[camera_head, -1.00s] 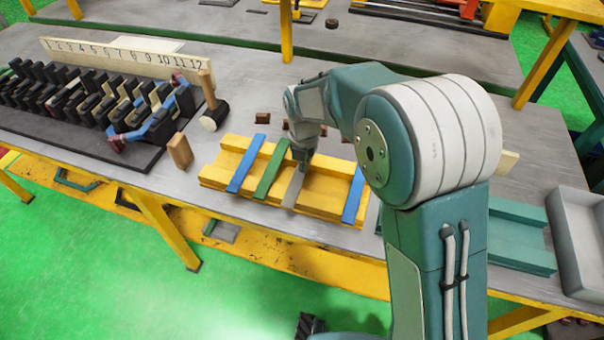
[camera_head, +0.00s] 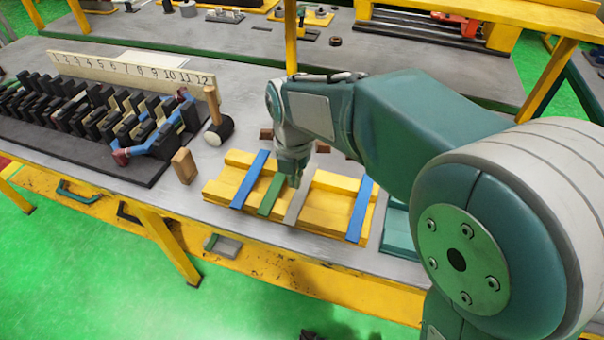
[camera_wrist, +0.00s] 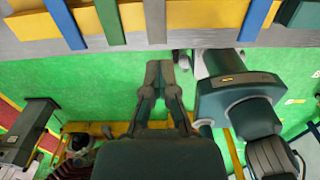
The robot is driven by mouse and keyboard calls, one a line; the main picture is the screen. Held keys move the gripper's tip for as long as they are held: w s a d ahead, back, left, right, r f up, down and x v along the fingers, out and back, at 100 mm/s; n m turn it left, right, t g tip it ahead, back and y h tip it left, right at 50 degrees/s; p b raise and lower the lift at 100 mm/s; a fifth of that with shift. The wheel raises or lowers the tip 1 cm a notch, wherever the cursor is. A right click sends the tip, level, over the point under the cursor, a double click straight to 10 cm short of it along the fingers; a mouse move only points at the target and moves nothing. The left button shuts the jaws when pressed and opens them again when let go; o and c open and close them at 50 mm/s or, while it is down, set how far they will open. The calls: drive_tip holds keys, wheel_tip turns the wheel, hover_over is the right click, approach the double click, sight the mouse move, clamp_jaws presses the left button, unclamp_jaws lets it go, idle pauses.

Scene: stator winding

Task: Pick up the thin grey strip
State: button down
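The thin grey strip (camera_head: 297,206) lies across the yellow grooved block (camera_head: 327,213), between a green strip (camera_head: 271,194) and a blue strip (camera_head: 359,211). It also shows at the top of the wrist view (camera_wrist: 155,20). My gripper (camera_head: 294,180) is over the block, by the far part of the grey strip and beside the green strip; its wrist hides part of this area. In the wrist view the gripper's fingers (camera_wrist: 159,68) are together at the tips, with nothing visible between them. Whether they touch the strip is unclear.
Another blue strip (camera_head: 250,178) lies left of the green one. A mallet (camera_head: 217,130), a wooden block (camera_head: 184,166) and a rack of black pieces (camera_head: 75,115) stand to the left. Small brown blocks (camera_head: 266,134) lie behind. The block sits near the table's front edge.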

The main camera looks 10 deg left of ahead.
drive_tip(key=s+r, duration=0.2)
drive_tip(key=s, duration=0.4)
drive_tip(key=shift+a+r, duration=0.25)
drive_tip(key=shift+r, duration=0.1)
drive_tip(key=shift+c, duration=1.4)
unclamp_jaws()
drive_tip(key=shift+w, duration=0.1)
